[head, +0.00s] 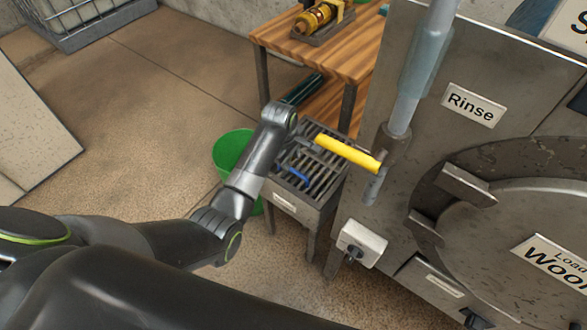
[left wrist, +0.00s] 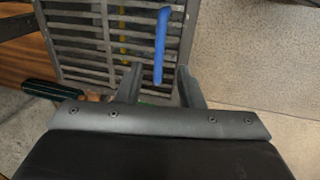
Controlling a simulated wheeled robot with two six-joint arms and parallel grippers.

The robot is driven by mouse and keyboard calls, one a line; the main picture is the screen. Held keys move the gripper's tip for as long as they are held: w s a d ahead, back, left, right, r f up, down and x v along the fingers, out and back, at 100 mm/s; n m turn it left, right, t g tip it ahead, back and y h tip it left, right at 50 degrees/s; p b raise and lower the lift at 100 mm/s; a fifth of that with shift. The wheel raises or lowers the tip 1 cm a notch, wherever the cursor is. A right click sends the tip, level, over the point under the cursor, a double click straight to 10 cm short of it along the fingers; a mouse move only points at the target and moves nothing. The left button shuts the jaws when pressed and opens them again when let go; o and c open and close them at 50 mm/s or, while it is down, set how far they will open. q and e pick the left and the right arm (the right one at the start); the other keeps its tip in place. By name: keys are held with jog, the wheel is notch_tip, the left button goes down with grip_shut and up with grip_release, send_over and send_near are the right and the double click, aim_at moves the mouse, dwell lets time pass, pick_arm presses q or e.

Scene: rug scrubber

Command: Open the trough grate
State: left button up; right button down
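The trough grate (head: 322,178) is a set of dark metal bars over a grey trough (head: 295,207), beside the large machine. It lies flat and looks closed. A blue handle (head: 298,175) sits on the grate; in the left wrist view the blue handle (left wrist: 161,45) stands out over the bars. My left gripper (left wrist: 160,74) is open, and the handle's near end shows in the gap between its fingers. I cannot tell whether the handle is within the fingers' depth, and nothing is gripped. In the head view my wrist hides part of the grate's left side. My right gripper is out of view.
A yellow lever (head: 348,153) on a grey pipe juts over the grate's right side. A green bucket (head: 230,150) stands left of the trough. A wooden table (head: 340,55) is behind it. The machine (head: 400,190) blocks the right.

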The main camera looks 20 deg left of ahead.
aim_at(294, 171)
pick_arm(q)
jog(key=shift+w+d+f+b, duration=0.1)
jog(key=shift+w+f+b, duration=0.1)
jog(key=shift+f, duration=0.85)
jog(key=shift+w+d+f+b, duration=0.1)
jog(key=shift+w+f+b, duration=0.15)
jog(key=shift+f, duration=0.75)
jog(key=shift+w+d+f+b, duration=0.1)
jog(key=shift+w+f+b, duration=0.1)
jog(key=shift+f, duration=0.85)
jog(key=shift+c, duration=0.4)
grip_shut()
